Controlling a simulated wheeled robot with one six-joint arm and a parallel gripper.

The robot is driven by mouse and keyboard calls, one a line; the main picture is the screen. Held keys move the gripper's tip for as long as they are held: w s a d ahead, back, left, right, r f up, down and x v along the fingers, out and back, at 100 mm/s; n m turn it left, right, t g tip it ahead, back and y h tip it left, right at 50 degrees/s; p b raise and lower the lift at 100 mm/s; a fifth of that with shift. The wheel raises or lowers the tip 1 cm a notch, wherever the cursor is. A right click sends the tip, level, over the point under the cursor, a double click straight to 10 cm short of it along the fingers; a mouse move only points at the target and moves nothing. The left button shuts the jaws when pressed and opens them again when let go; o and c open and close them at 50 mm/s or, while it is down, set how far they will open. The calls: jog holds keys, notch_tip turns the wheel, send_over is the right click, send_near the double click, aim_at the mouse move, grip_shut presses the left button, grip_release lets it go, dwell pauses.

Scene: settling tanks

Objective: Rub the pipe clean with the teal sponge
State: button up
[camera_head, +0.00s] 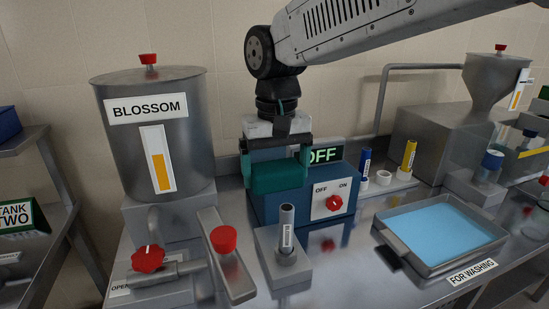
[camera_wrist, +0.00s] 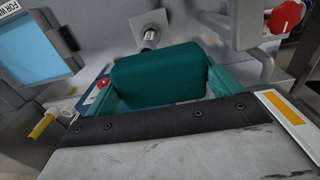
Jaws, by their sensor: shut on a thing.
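My gripper (camera_head: 277,160) is shut on the teal sponge (camera_head: 278,178), a dark green-blue block. The sponge also shows between the fingers in the wrist view (camera_wrist: 160,75). It is held in the air in front of the blue switch box. A short upright grey tube (camera_head: 287,228) with a white label stands in a metal block below the sponge, with a visible gap. A thin bent pipe (camera_head: 384,95) runs at the back right. I cannot tell which pipe the task means.
The blue box (camera_head: 265,200) has an OFF display and a red knob (camera_head: 334,203). A tray of blue liquid (camera_head: 398,252), labelled FOR WASHING, stands at right. Blue and yellow tubes (camera_head: 408,160) stand behind the tray.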

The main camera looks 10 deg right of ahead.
jog(key=shift+r, duration=1.1)
